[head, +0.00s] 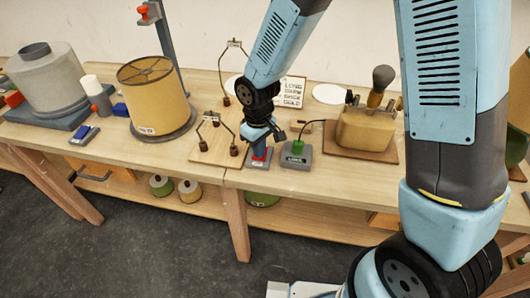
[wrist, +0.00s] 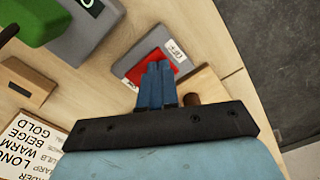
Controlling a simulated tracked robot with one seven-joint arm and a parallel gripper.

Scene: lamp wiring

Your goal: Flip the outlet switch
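A small grey box with a red face and a white label (wrist: 136,71) lies near the table's front edge; it looks like the switch. In the head view its red part (head: 259,160) shows just under my gripper. My gripper (head: 257,150) points down over this box. In the wrist view its two blue fingers (wrist: 158,66) are together with nothing between them, and their tips overlap the red face. I cannot tell whether they touch it. To its right in the head view stands a grey outlet box (head: 296,163) with a green plug (head: 297,146) and a dark cord.
A wooden board with a wire lamp frame (head: 212,119) is to the left. A tan block on a board (head: 366,130) stands to the right. A printed card (head: 291,92) is behind. A tan lampshade (head: 153,95) and grey shade (head: 48,75) stand farther left.

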